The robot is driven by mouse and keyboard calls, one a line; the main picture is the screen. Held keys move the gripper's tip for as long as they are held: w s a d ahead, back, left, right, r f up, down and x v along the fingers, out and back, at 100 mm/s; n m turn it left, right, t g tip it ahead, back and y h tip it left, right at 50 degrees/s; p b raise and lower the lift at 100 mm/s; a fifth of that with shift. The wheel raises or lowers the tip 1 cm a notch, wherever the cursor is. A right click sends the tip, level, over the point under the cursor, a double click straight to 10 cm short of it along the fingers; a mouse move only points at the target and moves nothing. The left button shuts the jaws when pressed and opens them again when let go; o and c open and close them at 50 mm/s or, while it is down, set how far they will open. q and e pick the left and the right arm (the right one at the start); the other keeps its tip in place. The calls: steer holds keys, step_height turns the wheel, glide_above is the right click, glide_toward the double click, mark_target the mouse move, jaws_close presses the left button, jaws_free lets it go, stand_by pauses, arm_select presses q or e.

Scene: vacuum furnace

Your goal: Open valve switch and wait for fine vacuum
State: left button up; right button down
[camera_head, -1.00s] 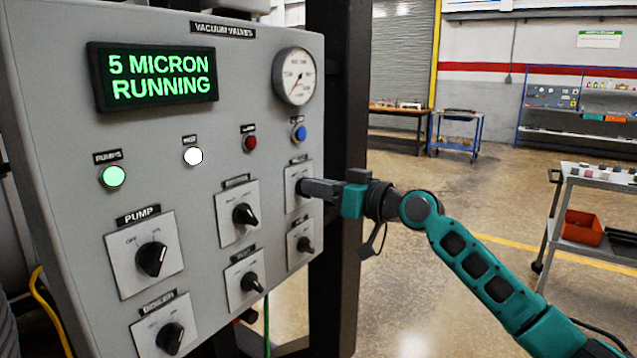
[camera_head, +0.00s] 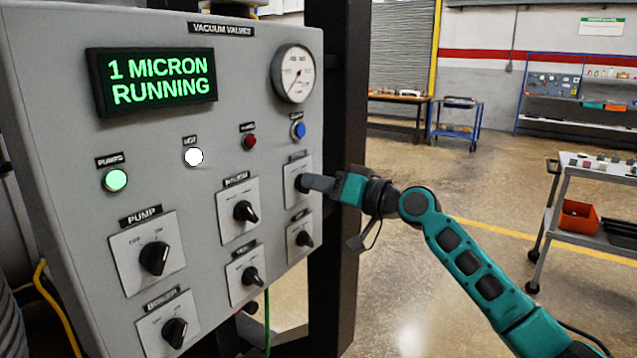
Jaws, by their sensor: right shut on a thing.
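The grey control panel (camera_head: 60,140) fills the left side. Its green display (camera_head: 160,80) reads "1 MICRON RUNNING". A round dial gauge (camera_head: 293,73) sits at the top right. My right gripper (camera_head: 305,184) is shut on the black knob of the upper right switch (camera_head: 297,168), whose label I cannot read; the fingers mostly hide the knob. Other black switches are the PUMP switch (camera_head: 154,258), the upper middle switch (camera_head: 245,210), the lower middle switch (camera_head: 249,275), the lower right switch (camera_head: 303,239) and the bottom left switch (camera_head: 174,332). My left gripper is not in view.
The green PUMPS lamp (camera_head: 115,180) and the white lamp (camera_head: 193,157) look lit. A red button (camera_head: 249,142) and a blue button (camera_head: 298,130) sit above the switches. A dark post (camera_head: 335,250) stands behind the panel. A cart (camera_head: 600,190) stands at right; the floor between is clear.

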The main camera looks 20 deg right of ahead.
steer(key=c, duration=1.2)
jaws_free()
steer(key=shift+s+d, duration=0.1)
steer(key=b+v, duration=0.2)
steer(key=v, duration=1)
steer(key=shift+s+d+b, duration=0.2)
steer(key=shift+s+b, duration=0.05)
steer(key=shift+b, duration=0.15)
